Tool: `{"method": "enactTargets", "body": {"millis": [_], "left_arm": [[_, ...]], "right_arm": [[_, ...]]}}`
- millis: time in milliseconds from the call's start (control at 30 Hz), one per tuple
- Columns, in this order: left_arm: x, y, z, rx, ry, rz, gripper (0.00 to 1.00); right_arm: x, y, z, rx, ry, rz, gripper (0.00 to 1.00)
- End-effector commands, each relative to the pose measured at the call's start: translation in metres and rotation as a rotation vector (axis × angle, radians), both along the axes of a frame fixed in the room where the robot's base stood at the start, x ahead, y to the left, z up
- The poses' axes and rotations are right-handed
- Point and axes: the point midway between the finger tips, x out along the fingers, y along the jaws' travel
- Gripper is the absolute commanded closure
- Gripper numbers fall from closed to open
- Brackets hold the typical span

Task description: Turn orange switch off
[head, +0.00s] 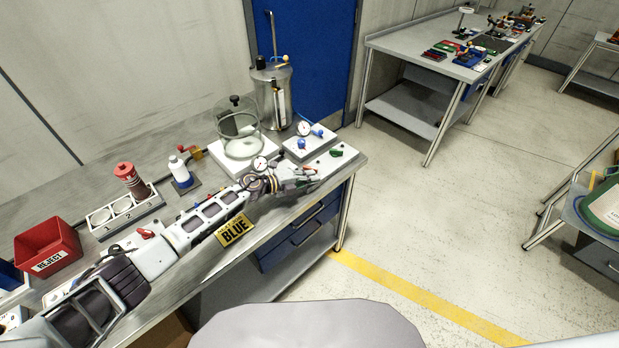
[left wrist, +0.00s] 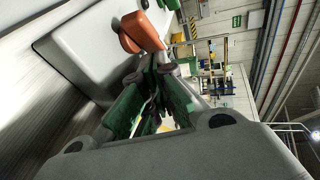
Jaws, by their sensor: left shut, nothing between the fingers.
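The orange switch (left wrist: 140,32) is a paddle-like lever on a pale panel, large in the left wrist view. In the head view my left gripper (head: 309,179) is at the front of the white panel (head: 316,163) at the right end of the bench, largely hiding the orange switch there. My left gripper (left wrist: 160,66) is shut and empty, its fingertips just below the orange lever in the wrist picture. I cannot tell whether they touch it. My right gripper is in neither view.
A green switch (head: 336,153) sits on the same panel. A gauge (head: 304,128) with blue knobs, a glass bell jar (head: 236,124) and a steel drum (head: 272,92) stand behind. A yellow "BLUE" sign (head: 234,230) is at the bench front. The red reject bin (head: 47,247) is far left.

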Motion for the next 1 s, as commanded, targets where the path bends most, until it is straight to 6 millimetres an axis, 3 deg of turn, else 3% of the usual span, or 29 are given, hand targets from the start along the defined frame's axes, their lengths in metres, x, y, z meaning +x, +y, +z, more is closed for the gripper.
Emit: {"method": "enactTargets", "body": {"millis": [400, 1000], "left_arm": [[0.009, 0.010, 0.000, 0.000, -0.001, 0.002, 1.00], [0.015, 0.016, 0.002, 0.001, -0.004, 0.011, 1.00]], "right_arm": [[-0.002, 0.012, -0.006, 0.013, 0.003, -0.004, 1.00], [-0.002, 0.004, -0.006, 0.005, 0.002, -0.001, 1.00]]}}
